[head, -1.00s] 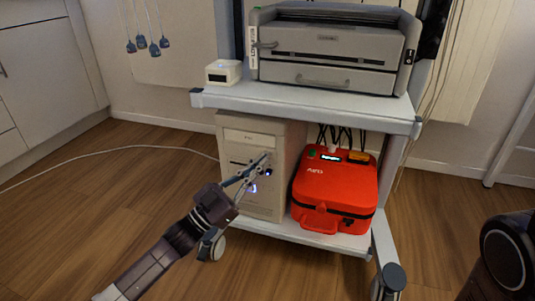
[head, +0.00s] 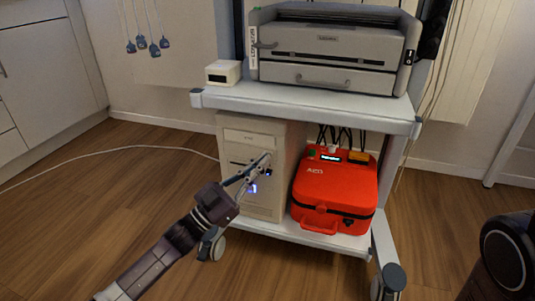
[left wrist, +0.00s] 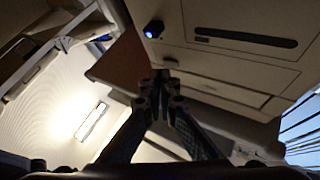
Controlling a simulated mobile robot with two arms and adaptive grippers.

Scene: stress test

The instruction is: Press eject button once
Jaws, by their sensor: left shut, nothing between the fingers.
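A beige computer tower (head: 235,150) stands on the lower shelf of a cart, and my left gripper (head: 267,158) is at its front face. The fingers are shut and empty. In the left wrist view the fingertips of my left gripper (left wrist: 165,75) are close to the tower's front panel (left wrist: 215,75); I cannot tell whether they touch it. A blue-lit round button (left wrist: 153,29) and a dark slot (left wrist: 245,38) show on the panel there. In the head view a blue light (head: 252,188) glows below the fingers. The eject button cannot be made out for certain. My right gripper is not seen.
A red case (head: 335,185) sits right of the tower on the lower shelf. A grey printer (head: 330,50) and a small white box (head: 222,73) stand on the upper shelf (head: 290,98), which overhangs the tower. A white cable (head: 130,149) crosses the floor. Open floor lies left.

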